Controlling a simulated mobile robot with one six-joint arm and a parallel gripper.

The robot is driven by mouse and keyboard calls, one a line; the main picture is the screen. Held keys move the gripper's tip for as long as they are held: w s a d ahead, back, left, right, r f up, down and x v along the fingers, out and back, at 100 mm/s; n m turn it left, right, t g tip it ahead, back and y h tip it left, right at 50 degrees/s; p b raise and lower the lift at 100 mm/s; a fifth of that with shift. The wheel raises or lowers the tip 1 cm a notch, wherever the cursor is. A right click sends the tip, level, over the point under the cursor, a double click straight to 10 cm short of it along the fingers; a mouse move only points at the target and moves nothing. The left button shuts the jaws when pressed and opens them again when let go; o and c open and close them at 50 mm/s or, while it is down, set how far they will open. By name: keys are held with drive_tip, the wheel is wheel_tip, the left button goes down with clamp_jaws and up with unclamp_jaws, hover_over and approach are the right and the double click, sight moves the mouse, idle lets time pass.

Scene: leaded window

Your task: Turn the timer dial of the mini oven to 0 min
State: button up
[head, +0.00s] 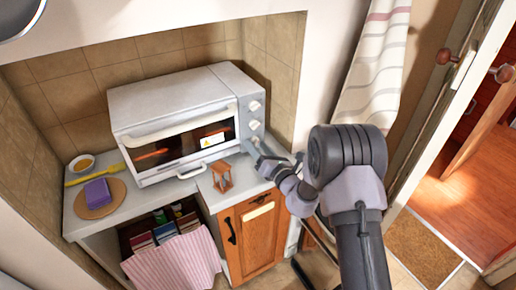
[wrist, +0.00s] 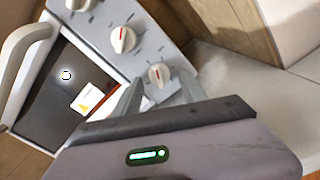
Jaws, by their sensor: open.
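The white mini oven (head: 165,103) stands on the counter, its door shut. Its right-hand panel carries a column of white dials with red marks: a top dial (wrist: 78,4), a middle dial (wrist: 122,39) and a bottom dial (wrist: 159,75). The labels are too small to read, so I cannot tell from them which is the timer dial. My gripper (wrist: 160,85) is open, with one fingertip on each side of the bottom dial. I cannot tell whether the fingers touch it. In the head view my gripper (head: 256,148) is at the panel's lower end and partly hides that dial.
A wooden hourglass-like item (head: 222,177) stands on the counter in front of the oven, left of my gripper. A purple block (head: 97,193) on a round board and a small bowl (head: 83,163) are at the left. A wall (head: 275,70) rises close right of the oven.

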clamp_jaws()
drive_tip(key=shift+n, duration=0.3)
drive_tip(key=n+b, duration=0.1)
drive_tip(key=n, duration=0.2)
drive_tip(key=shift+d+f, duration=0.1)
drive_tip(key=shift+n+b, duration=0.6)
drive_tip(key=shift+n, duration=0.5)
unclamp_jaws()
